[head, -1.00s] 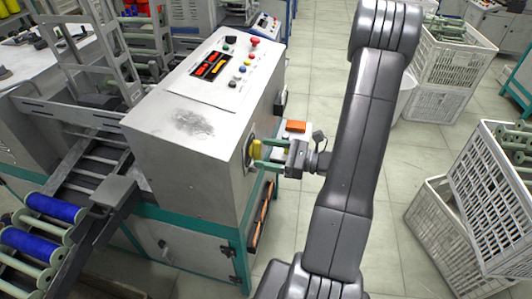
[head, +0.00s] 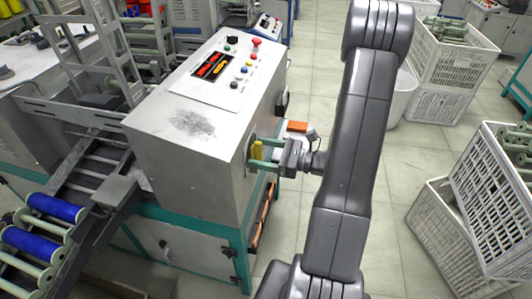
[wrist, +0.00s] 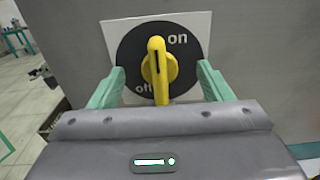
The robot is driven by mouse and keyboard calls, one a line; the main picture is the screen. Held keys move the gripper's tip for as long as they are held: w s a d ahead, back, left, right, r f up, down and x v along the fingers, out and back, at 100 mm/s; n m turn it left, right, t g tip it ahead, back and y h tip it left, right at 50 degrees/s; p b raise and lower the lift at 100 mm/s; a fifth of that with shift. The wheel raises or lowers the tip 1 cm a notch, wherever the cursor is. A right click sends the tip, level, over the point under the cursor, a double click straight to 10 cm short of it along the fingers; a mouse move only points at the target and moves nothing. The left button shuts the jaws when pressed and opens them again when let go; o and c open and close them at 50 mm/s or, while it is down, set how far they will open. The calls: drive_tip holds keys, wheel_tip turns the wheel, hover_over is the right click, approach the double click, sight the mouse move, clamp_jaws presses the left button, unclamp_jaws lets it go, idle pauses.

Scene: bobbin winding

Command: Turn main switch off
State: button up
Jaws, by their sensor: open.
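The main switch (wrist: 157,68) is a yellow rotary knob on a round black dial (wrist: 190,48) with a white square backing plate. The dial reads "on" at the upper right and "off" at the lower left, partly covered by the knob. The knob's handle stands close to upright in the wrist view. In the head view the knob (head: 257,150) sits on the right side of the grey machine cabinet. My gripper (wrist: 158,85) is open, with one green finger on each side of the knob and gaps visible. My gripper (head: 264,153) also shows in the head view.
The cabinet (head: 185,140) has a top panel with a red display (head: 213,66) and several buttons. White crates (head: 450,225) stand on the floor at the right. Blue bobbins (head: 45,225) lie on a rack at the left.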

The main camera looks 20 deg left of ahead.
drive_tip(key=shift+s+a, duration=0.1)
drive_tip(key=shift+a, duration=0.25)
drive_tip(key=c, duration=1.4)
drive_tip(key=shift+o, duration=0.2)
